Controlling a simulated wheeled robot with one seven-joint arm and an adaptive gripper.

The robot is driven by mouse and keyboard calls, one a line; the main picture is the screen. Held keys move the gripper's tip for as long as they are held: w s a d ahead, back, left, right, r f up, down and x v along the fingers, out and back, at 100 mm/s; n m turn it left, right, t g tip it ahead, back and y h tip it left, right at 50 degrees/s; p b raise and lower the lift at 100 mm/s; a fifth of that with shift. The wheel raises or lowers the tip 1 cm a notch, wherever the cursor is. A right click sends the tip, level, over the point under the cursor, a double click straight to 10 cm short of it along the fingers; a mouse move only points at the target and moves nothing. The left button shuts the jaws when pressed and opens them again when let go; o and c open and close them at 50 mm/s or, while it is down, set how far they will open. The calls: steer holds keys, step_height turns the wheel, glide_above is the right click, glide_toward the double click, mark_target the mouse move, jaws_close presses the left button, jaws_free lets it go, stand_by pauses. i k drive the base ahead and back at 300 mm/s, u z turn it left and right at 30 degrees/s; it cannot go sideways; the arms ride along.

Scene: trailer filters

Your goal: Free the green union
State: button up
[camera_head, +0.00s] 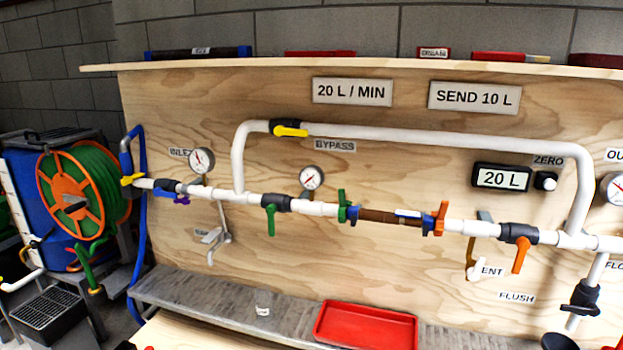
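The green union (343,206) is a winged green collar on the white pipe, at the left end of the brown filter section (385,216). It sits around the pipe line, with white pipe to its left. The orange union (439,218) is a similar winged collar at the right end of the filter section. Left of the green union is a black valve (277,203) with a green handle (270,220) pointing down. My gripper is not in view.
The bypass pipe has a valve with a yellow handle (290,131); an orange-handled valve (519,255) is on the right. Gauges (312,177) stand above the line. Below are a grey ledge (220,308) and an empty red tray (365,326). A hose reel (75,205) stands left.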

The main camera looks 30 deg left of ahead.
mark_target(344, 204)
steer(key=k, duration=1.25)
steer(key=u, duration=0.75)
steer(key=i, duration=1.25)
steer(key=z, duration=0.8)
